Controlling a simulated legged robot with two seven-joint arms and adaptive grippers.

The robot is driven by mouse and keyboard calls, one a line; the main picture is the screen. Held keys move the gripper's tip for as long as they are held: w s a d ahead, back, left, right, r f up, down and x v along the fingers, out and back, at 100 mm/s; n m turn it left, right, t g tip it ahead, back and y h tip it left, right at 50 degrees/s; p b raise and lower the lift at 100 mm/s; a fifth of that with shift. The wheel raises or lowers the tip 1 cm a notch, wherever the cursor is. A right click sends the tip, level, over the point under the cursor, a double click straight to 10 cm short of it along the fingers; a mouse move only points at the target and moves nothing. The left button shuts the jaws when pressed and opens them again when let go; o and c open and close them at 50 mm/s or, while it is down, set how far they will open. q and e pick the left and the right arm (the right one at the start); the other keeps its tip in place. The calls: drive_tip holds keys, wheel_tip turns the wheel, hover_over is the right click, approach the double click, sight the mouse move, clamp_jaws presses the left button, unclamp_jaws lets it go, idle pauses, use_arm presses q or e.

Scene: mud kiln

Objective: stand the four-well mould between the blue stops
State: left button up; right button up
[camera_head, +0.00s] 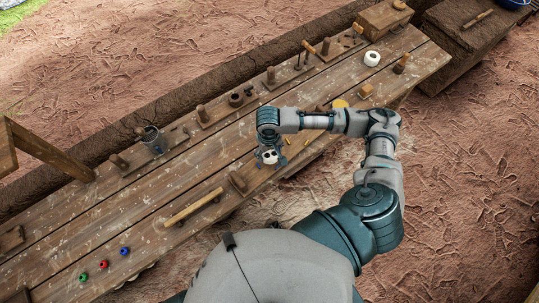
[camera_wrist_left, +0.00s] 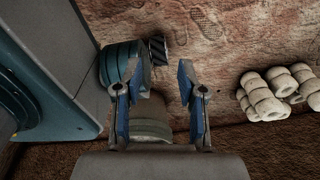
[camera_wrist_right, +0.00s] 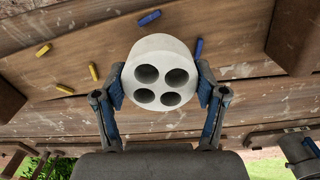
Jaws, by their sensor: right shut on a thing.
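The mould (camera_wrist_right: 160,74) is a pale round block with four dark wells, which face the camera in the right wrist view. My right gripper (camera_wrist_right: 162,88) is shut on its sides. In the head view the mould (camera_head: 270,157) shows small under my right gripper (camera_head: 271,150), over the bench. Two blue stops lie on the planks in the right wrist view: one (camera_wrist_right: 149,18) above the mould, the other (camera_wrist_right: 199,48) beside its upper right edge. I cannot tell the gap between mould and planks. My left gripper (camera_wrist_left: 157,82) is open and empty in the left wrist view.
Yellow bars (camera_wrist_right: 94,71) lie left of the mould. White ribbed pieces (camera_wrist_left: 265,95) lie on the ground.

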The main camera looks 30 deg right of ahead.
sight(268, 157)
drive_tip(key=shift+a+f, duration=0.25)
drive_tip(key=shift+a+f+b, duration=0.15)
drive_tip(key=shift+f, duration=0.45)
drive_tip(key=shift+a+f+b, duration=0.15)
drive_tip(key=shift+f, duration=0.6)
drive_tip(key=o, duration=1.3)
drive_tip(key=shift+d, duration=0.25)
drive_tip(key=shift+o, duration=0.2)
drive_tip(key=shift+d+f, duration=0.1)
drive_tip(key=shift+d, duration=0.05)
drive_tip(key=shift+a+r, duration=0.25)
drive_tip(key=shift+r, duration=0.15)
wheel_tip(268, 157, up, 5)
drive_tip(key=shift+a+r+p, duration=0.1)
drive_tip(key=shift+p, duration=0.45)
use_arm(q)
drive_tip(key=shift+s+a+r+p, duration=0.2)
drive_tip(key=shift+s+a, duration=0.25)
drive_tip(key=shift+s+a+r+p, duration=0.2)
drive_tip(key=shift+s+a, duration=0.25)
use_arm(e)
wheel_tip(268, 157, up, 6)
drive_tip(key=shift+r, duration=0.1)
